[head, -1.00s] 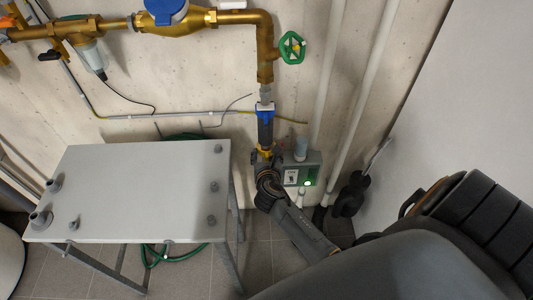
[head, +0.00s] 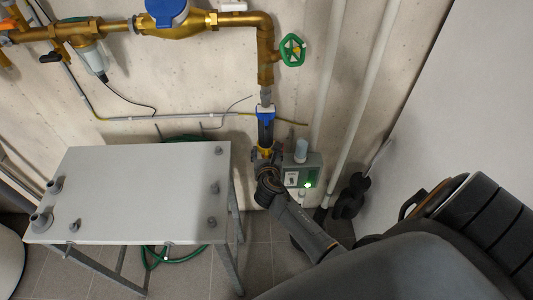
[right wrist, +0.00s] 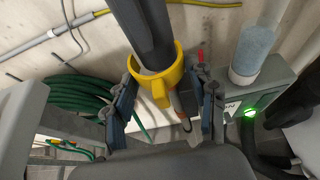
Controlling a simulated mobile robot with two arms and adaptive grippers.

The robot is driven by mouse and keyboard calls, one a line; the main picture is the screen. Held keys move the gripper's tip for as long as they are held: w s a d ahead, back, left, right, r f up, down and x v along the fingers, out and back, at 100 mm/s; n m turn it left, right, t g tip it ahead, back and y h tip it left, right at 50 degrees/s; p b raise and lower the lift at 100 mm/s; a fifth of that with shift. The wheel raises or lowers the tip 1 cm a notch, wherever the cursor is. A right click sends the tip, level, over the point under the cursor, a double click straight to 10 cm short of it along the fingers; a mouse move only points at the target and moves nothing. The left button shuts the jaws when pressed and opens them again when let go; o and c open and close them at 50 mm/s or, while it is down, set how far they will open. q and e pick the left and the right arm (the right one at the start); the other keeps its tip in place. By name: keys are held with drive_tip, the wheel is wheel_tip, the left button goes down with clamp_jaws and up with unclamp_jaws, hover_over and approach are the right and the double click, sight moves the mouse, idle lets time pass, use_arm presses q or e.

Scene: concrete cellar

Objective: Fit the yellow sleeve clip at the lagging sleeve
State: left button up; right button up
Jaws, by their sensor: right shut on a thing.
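The dark lagging sleeve (head: 266,132) hangs upright on the pipe below the brass elbow, with a blue clip (head: 265,112) at its upper end. The yellow sleeve clip (head: 265,151) is at the sleeve's lower end. In the right wrist view the yellow clip (right wrist: 158,84) appears to go around the bottom of the dark sleeve (right wrist: 143,32); whether it is fully seated I cannot tell. My right gripper (head: 265,157) is shut on the yellow clip, with its fingers (right wrist: 166,102) on either side of it. My left gripper is not in view.
A grey box with a lit green lamp (head: 308,184) and a pale cylinder (head: 300,151) stand close right of my right gripper. A grey table (head: 130,190) stands to the left. Green hose (right wrist: 80,98) hangs behind. A green valve wheel (head: 292,50) is above.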

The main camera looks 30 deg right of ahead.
drive_tip(key=shift+w+d, duration=0.4)
drive_tip(key=shift+w, duration=0.2)
drive_tip(key=shift+w+d, duration=0.35)
drive_tip(key=shift+w, duration=0.25)
drive_tip(key=o, duration=1.4)
drive_tip(key=shift+c, duration=0.2)
drive_tip(key=v, duration=1.2)
drive_tip(key=shift+f, duration=0.1)
